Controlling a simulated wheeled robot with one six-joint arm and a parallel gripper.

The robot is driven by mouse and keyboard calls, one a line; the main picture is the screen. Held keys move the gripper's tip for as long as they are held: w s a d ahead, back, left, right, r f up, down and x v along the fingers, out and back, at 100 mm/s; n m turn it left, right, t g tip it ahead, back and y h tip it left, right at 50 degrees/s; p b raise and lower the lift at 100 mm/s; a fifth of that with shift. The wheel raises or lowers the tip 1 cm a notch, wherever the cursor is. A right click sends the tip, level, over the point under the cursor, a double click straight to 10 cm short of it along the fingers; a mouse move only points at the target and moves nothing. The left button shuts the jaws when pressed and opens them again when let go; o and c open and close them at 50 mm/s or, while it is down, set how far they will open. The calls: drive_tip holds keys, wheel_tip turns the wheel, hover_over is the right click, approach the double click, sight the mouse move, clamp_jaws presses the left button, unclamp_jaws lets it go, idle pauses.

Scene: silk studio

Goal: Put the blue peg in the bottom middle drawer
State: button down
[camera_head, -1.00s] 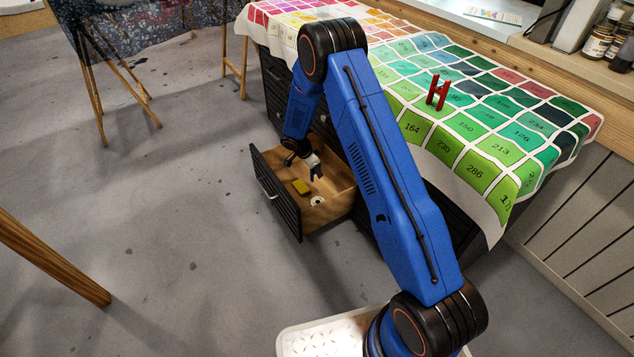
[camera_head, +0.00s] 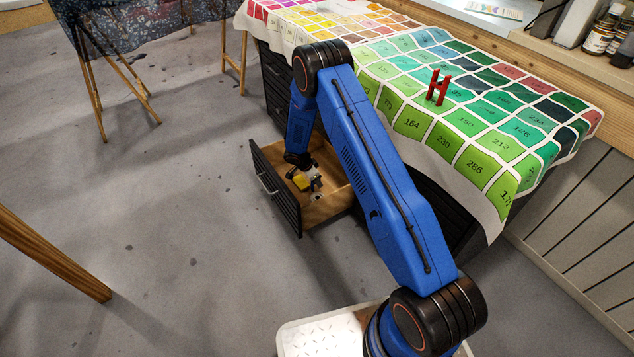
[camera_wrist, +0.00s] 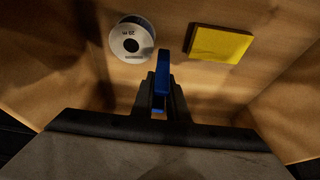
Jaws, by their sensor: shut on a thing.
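The blue peg (camera_wrist: 163,70) is held between the fingers of my gripper (camera_wrist: 160,105) in the wrist view, with its far end pointing away over the wooden drawer floor. My gripper also shows in the head view (camera_head: 314,182), inside the outline of an open drawer (camera_head: 338,203) with a dark front. The gripper is shut on the peg. Whether the peg touches the drawer floor I cannot tell. The drawer sits low in the dark cabinet under the table; my arm hides part of the cabinet, so its exact place in the row is unclear.
A yellow block (camera_wrist: 220,44) and a white-labelled spool (camera_wrist: 132,40) lie in the drawer, on either side of the peg. A red H-shaped object (camera_head: 438,87) stands on the colour-chart cloth (camera_head: 470,125). Easel legs (camera_head: 92,90) stand at left; the floor before the drawer is clear.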

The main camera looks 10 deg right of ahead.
drive_tip(key=shift+f, duration=0.55)
drive_tip(key=c, duration=1.7)
unclamp_jaws()
drive_tip(key=shift+c, duration=0.2)
drive_tip(key=shift+r, duration=0.1)
drive_tip(key=shift+r, duration=0.3)
drive_tip(key=v, duration=1.2)
drive_tip(key=shift+r, duration=0.25)
